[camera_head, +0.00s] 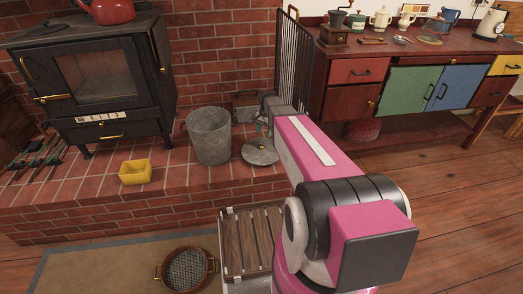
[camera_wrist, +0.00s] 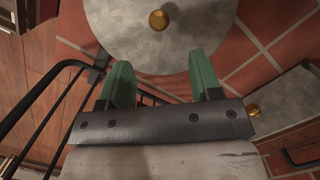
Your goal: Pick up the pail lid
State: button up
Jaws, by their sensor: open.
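The pail lid (camera_head: 260,156) is a round grey metal disc with a small brass knob, lying on the brick hearth to the right of the grey pail (camera_head: 209,135). In the wrist view the lid (camera_wrist: 195,25) fills the top middle, its upper edge cut off by the frame. My gripper (camera_head: 264,128) is above and just behind the lid, partly hidden by my arm. In the wrist view its two green fingers (camera_wrist: 163,75) are apart and empty. They overlap the lid's near edge in the picture, with the knob beyond them; I see no contact.
A box (camera_head: 245,104) stands behind the lid. A black fire guard (camera_head: 293,65) rises behind my arm and shows at the left of the wrist view (camera_wrist: 45,95). A slatted crate (camera_head: 250,240) stands below the hearth.

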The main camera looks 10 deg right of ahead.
aim_at(262, 145)
jog(key=f, duration=0.4)
jog(key=shift+s+a, duration=0.25)
jog(key=shift+s+a+f, duration=0.2)
jog(key=shift+f, duration=0.6)
jog(key=shift+s+a+f, duration=0.15)
jog(key=shift+f, duration=0.7)
jog(key=shift+s+a+f, duration=0.2)
jog(key=shift+f, duration=0.6)
grip_shut()
